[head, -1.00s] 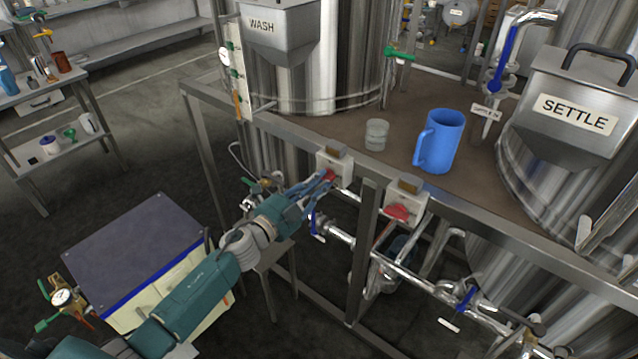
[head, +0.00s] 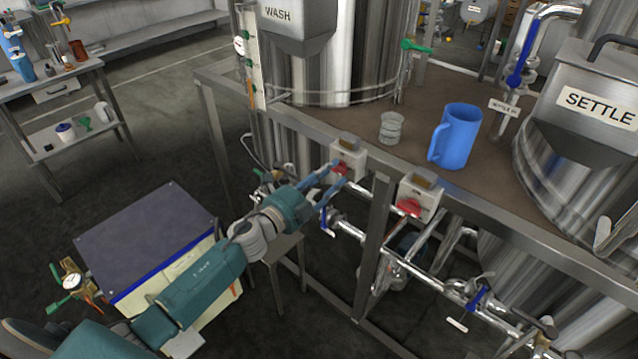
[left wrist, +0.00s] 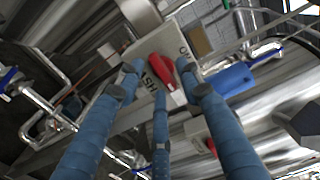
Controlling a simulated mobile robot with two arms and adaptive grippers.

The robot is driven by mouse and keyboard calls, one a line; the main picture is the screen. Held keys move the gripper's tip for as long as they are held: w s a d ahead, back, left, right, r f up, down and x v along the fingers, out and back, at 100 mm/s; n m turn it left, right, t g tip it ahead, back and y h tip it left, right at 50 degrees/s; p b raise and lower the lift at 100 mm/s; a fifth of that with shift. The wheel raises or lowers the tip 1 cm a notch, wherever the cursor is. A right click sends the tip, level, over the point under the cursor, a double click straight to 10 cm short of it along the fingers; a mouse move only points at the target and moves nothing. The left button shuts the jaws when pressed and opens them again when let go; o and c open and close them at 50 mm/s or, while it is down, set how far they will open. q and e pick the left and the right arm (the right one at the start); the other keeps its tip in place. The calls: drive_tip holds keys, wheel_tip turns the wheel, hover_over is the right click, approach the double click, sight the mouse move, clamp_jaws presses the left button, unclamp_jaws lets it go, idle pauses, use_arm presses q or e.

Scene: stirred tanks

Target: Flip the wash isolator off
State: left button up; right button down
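The wash isolator (head: 350,155) is a pale box on the frame's front rail, below the WASH tank, with a red handle (head: 342,167). In the left wrist view the isolator box (left wrist: 139,53) is partly covered by my fingers, and part of its label shows. Its red handle (left wrist: 162,72) lies at a slant between the fingertips. My left gripper (head: 335,173) is right in front of the isolator, its blue fingers spread. In the left wrist view the left gripper (left wrist: 168,80) is open around the handle, with gaps beside it. My right gripper is in neither view.
A second isolator (head: 417,197) with a red handle is to the right on the same rail. A blue mug (head: 455,136) and a grey container (head: 391,127) stand on the deck behind. Pipes with blue-handled valves (head: 478,300) run below.

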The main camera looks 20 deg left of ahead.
use_arm(q)
drive_tip(key=v, duration=1.1)
drive_tip(key=shift+s, duration=0.3)
drive_tip(key=shift+a, duration=0.1)
drive_tip(key=s+a+f+n+g+y, duration=0.2)
drive_tip(key=s+f+n, duration=0.2)
drive_tip(key=f, duration=0.7)
drive_tip(key=s+a+f+n+g+y, duration=0.2)
drive_tip(key=s+f+n, duration=0.2)
drive_tip(key=f, duration=0.8)
drive_tip(key=s+a+f+n+g+y, duration=0.2)
drive_tip(key=s+a+f+n, duration=0.15)
drive_tip(key=f, duration=0.75)
drive_tip(key=s+d+f+n+g, duration=0.2)
drive_tip(key=s+f+n+g, duration=0.1)
drive_tip(key=s+f, duration=0.55)
drive_tip(key=s+d+f+n+g, duration=0.2)
drive_tip(key=s+f+g, duration=0.1)
drive_tip(key=s+f, duration=0.6)
drive_tip(key=s+d+f+n+g, duration=0.1)
drive_tip(key=s+d+f+g, duration=0.1)
drive_tip(key=s, duration=0.8)
drive_tip(key=s+d+f+n+g, duration=0.2)
drive_tip(key=s+d+f, duration=0.1)
drive_tip(key=s, duration=0.7)
drive_tip(key=shift+d+f, duration=0.15)
drive_tip(key=shift+d, duration=0.35)
